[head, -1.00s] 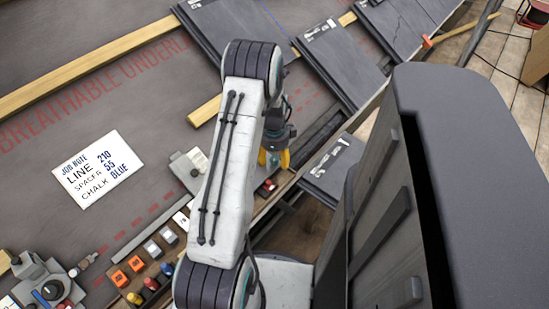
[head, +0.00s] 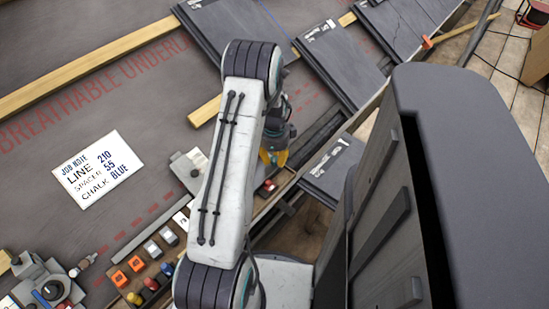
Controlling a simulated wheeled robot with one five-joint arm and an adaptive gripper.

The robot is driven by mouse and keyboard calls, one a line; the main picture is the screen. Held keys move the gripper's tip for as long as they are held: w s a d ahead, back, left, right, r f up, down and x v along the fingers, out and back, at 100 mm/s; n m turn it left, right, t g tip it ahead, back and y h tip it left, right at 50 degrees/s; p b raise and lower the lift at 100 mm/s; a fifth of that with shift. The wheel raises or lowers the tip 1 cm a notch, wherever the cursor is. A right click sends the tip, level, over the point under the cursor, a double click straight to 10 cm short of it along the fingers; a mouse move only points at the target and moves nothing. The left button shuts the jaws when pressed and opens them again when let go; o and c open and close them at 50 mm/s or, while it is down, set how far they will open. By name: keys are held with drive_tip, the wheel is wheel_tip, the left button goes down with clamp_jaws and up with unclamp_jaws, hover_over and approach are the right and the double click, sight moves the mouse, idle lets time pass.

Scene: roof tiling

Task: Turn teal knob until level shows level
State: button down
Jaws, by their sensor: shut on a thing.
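My gripper (head: 273,159), with yellow fingers, points down at the edge of the roof, just right of my white arm link. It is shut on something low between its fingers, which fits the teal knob. The knob is hidden by the fingers and the arm, so I cannot make out its shape or angle. I cannot make out the level or its reading in this view.
A job note (head: 97,168) lies on the grey underlay at left. A wooden tray (head: 150,272) with orange, grey and coloured pieces stands at lower left. A grey device (head: 48,288) is at the corner. Dark slates (head: 340,62) lie at upper right.

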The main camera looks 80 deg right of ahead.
drive_tip(key=shift+f, duration=0.1)
drive_tip(key=n+b, duration=0.1)
drive_tip(key=n, duration=0.2)
drive_tip(key=shift+a+n, duration=0.1)
drive_tip(key=shift+n, duration=0.3)
drive_tip(key=n+b, duration=0.1)
drive_tip(key=n, duration=0.2)
drive_tip(key=shift+f+n, duration=0.1)
drive_tip(key=shift+n, duration=0.2)
drive_tip(key=shift+n+b, duration=0.6)
drive_tip(key=shift+n, duration=1.9)
drive_tip(key=c, duration=0.9)
unclamp_jaws()
drive_tip(key=shift+r, duration=0.25)
